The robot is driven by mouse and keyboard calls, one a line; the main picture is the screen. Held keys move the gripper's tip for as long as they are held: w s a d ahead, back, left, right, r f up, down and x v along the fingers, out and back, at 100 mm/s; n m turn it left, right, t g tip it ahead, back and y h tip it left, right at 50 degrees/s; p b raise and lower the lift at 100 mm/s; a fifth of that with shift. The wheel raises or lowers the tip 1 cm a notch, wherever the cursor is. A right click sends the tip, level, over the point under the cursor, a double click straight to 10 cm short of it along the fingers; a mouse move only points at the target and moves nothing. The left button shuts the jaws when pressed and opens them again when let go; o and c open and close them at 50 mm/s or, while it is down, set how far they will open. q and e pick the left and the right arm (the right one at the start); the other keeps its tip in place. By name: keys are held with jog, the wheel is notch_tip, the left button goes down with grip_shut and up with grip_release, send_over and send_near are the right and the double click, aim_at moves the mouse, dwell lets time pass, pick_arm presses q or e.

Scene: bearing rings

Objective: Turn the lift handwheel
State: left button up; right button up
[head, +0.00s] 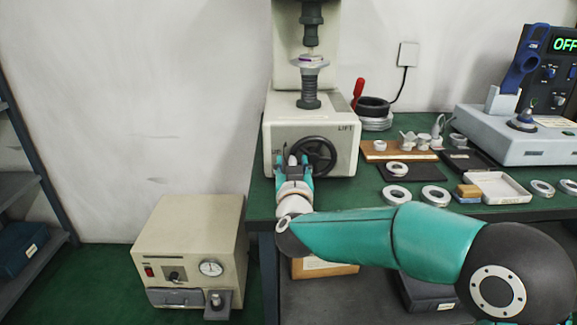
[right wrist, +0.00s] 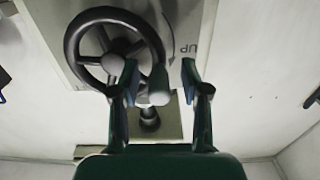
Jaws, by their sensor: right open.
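The lift handwheel (head: 318,155) is a black spoked wheel on the front of the cream machine marked LIFT. In the right wrist view the handwheel (right wrist: 113,64) fills the upper left, with a grey hub. Its grey crank knob (right wrist: 158,84) shows between the open fingers, nearer the left one. My right gripper (head: 292,160) is at the left side of the wheel in the head view. In the right wrist view its fingers (right wrist: 159,66) stand apart on either side of the knob; I cannot tell whether either touches it. My left gripper is out of view.
The machine (head: 279,111) stands on the green bench (head: 360,190). Bearing rings (head: 435,196), a white tray (head: 500,188) and a blue-grey device (head: 520,135) lie to the right. A cream box (head: 190,245) with a gauge stands on the floor at left.

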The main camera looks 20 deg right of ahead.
jog(key=shift+c, duration=0.3)
grip_shut()
jog(key=shift+r+m, duration=0.15)
jog(key=shift+m, duration=0.15)
jog(key=shift+o, duration=0.3)
grip_release()
jog(key=shift+s, duration=0.1)
